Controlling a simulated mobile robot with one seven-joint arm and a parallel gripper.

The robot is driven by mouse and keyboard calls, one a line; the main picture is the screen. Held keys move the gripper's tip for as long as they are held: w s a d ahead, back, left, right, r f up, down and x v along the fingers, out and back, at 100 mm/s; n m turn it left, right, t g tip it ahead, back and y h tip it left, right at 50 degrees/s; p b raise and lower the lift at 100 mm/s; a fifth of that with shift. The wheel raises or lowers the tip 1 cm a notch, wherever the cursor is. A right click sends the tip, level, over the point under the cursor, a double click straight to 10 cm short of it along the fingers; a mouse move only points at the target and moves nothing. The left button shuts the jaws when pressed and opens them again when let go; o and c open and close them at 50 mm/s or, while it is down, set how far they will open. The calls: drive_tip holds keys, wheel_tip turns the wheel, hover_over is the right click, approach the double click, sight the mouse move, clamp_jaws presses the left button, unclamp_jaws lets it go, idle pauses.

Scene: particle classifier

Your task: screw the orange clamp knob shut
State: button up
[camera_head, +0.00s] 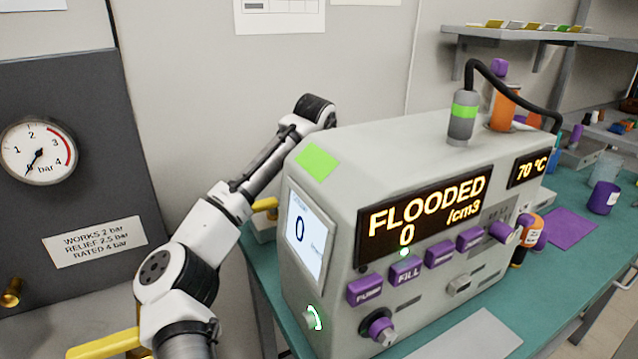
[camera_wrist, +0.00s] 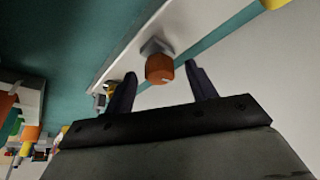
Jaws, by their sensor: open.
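The orange clamp knob (camera_wrist: 159,69) shows in the wrist view, on a grey nut-like base (camera_wrist: 154,47) fixed to a pale rail or plate. My gripper (camera_wrist: 156,80) has its two dark fingers spread apart. The knob appears between the fingertips in that picture, with a gap on each side. I see no finger touching it, and I cannot tell how deep it sits between them. In the head view my arm reaches behind the grey classifier, which hides my gripper and the knob.
The classifier (camera_head: 340,150) shows "FLOODED" on its display and stands on a teal bench (camera_head: 262,262). A grey cylinder with a green band (camera_head: 463,118) and a black hose rise from its top. A pressure gauge panel (camera_head: 100,110) is at left. A yellow handle (camera_head: 265,204) is near my arm.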

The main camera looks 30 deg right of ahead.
drive_tip(key=shift+c, duration=0.4)
drive_tip(key=c, duration=0.9)
drive_tip(key=shift+r+m+p, duration=0.15)
drive_tip(key=shift+m+p, duration=0.35)
drive_tip(key=shift+p, duration=0.45)
drive_tip(key=shift+m, duration=0.3)
drive_tip(key=o, duration=1)
drive_tip(key=shift+a, duration=0.1)
drive_tip(key=v, duration=1.3)
drive_tip(key=shift+a+r, duration=0.2)
drive_tip(key=shift+a, duration=0.1)
drive_tip(key=shift+w, duration=0.1)
